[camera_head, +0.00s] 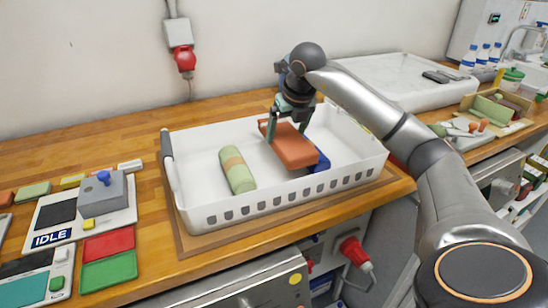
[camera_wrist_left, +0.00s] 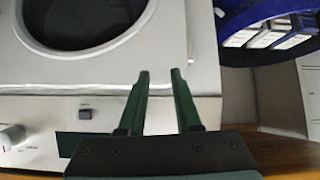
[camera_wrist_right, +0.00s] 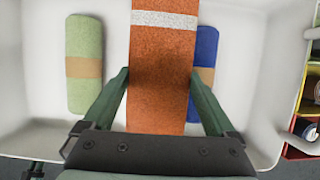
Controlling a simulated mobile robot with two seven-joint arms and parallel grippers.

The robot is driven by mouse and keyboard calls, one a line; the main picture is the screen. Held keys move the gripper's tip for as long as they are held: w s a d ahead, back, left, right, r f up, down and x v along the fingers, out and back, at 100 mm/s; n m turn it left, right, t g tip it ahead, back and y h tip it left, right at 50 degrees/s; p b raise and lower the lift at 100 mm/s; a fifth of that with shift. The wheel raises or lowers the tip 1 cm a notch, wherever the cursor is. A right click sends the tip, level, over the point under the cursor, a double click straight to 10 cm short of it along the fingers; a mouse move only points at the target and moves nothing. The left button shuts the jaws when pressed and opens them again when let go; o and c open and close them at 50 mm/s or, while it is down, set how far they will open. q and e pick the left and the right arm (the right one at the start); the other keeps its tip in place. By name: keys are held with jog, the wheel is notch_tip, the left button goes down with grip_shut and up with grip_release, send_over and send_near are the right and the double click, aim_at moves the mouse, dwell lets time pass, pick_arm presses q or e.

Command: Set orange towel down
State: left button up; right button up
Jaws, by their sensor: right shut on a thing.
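The orange towel (camera_head: 292,148) is a folded block with a pale stripe, held over the white basket (camera_head: 225,211). My right gripper (camera_head: 289,130) is shut on it from above. In the right wrist view the towel (camera_wrist_right: 160,65) lies between the two fingers (camera_wrist_right: 160,92). A rolled green towel (camera_head: 237,170) with a tan band lies in the left part of the basket. A blue towel (camera_head: 321,160) lies to the right, partly hidden by the orange one. I cannot tell whether the orange towel touches the basket floor. My left gripper (camera_wrist_left: 160,75) is open and empty.
The basket stands on a wooden counter (camera_head: 135,255). Left of it are a grey block with a blue knob (camera_head: 103,190) and red and green pads (camera_head: 109,268). A white slab (camera_head: 400,85) lies behind right, and a tray of items (camera_head: 498,108) is at right.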

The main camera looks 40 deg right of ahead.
jog(key=shift+w+a+f, duration=0.2)
jog(key=shift+a+f, duration=0.2)
jog(key=shift+f, duration=0.15)
jog(key=shift+w+a+f, duration=0.15)
jog(key=shift+a+f, duration=0.25)
jog(key=shift+f, duration=0.1)
jog(key=f, duration=0.1)
jog(key=a+f, duration=0.1)
jog(key=f, duration=0.1)
jog(key=shift+w+a+f, duration=0.15)
jog(key=shift+w+f, duration=0.15)
jog(key=shift+f, duration=0.1)
pick_arm(q)
jog(key=shift+w+d+r, duration=0.1)
jog(key=shift+w+r, duration=0.05)
jog(key=shift+w, duration=0.3)
pick_arm(e)
jog(key=shift+f, duration=0.4)
jog(key=o, duration=1)
pick_arm(q)
jog(key=shift+s, duration=0.1)
pick_arm(e)
jog(key=shift+o, duration=0.2)
